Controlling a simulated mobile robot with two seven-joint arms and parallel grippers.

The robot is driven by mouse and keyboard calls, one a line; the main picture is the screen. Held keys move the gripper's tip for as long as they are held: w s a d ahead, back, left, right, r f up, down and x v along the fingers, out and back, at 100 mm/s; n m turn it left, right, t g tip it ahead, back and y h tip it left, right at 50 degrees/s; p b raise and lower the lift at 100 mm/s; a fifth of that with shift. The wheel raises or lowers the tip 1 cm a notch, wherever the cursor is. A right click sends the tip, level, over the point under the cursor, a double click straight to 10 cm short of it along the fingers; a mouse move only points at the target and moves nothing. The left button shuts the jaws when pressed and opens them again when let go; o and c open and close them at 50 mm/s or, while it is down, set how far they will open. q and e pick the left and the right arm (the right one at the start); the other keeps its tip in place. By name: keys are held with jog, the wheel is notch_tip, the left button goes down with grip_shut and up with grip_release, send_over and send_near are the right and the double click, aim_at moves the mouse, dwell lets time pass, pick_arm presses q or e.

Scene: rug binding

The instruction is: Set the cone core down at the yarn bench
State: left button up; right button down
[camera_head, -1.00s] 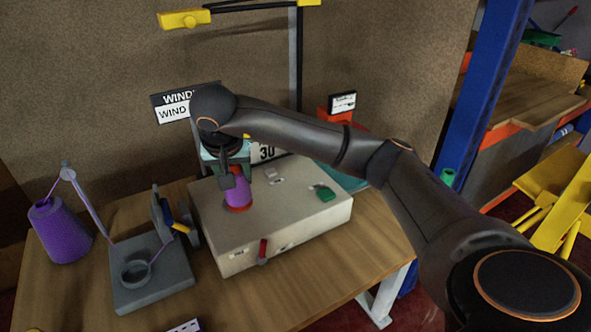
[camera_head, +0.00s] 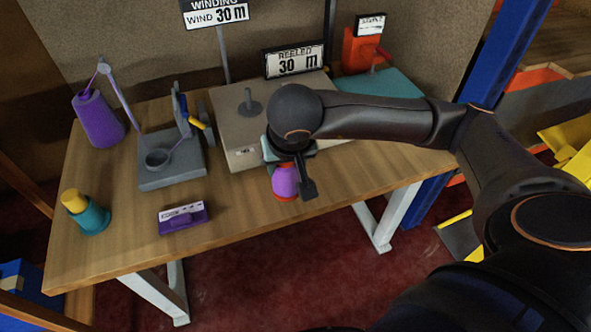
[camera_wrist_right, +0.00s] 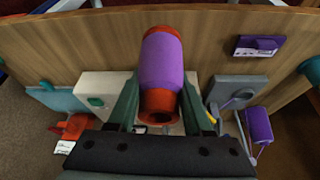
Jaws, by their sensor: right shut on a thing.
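The cone core (camera_head: 286,182), wound with purple yarn and with orange-red ends, is held in my right gripper (camera_head: 291,165). In the wrist view the core (camera_wrist_right: 161,62) lies between the two green fingers of the gripper (camera_wrist_right: 158,98), which are shut on it. In the head view it is in front of the beige winding machine (camera_head: 236,130), over the bare wood of the bench (camera_head: 235,220). I cannot tell whether its base touches the wood. My wrist hides its upper part. My left gripper is not in view.
A purple yarn cone (camera_head: 99,122) and a grey stand with a ring (camera_head: 170,180) are at the left. A teal and yellow item (camera_head: 88,213) and a purple labelled block (camera_head: 183,218) stand near the front edge. The bench's front right is clear.

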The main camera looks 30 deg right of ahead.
jog(key=shift+w+d+f+p, duration=0.25)
jog(key=shift+w+d+f, duration=1.05)
jog(key=shift+f, duration=0.65)
jog(key=shift+w+d+f+p, duration=0.2)
jog(key=shift+w+d+f, duration=1.05)
jog(key=shift+f, duration=0.65)
jog(key=shift+w+d+f+p, duration=0.25)
jog(key=shift+w+d+f, duration=1.05)
jog(key=shift+f, duration=0.65)
jog(key=shift+s+d, duration=0.15)
jog(key=shift+f+b, duration=0.2)
jog(key=shift+b, duration=0.1)
jog(key=shift+c, duration=1.6)
grip_release()
jog(key=shift+r, duration=0.1)
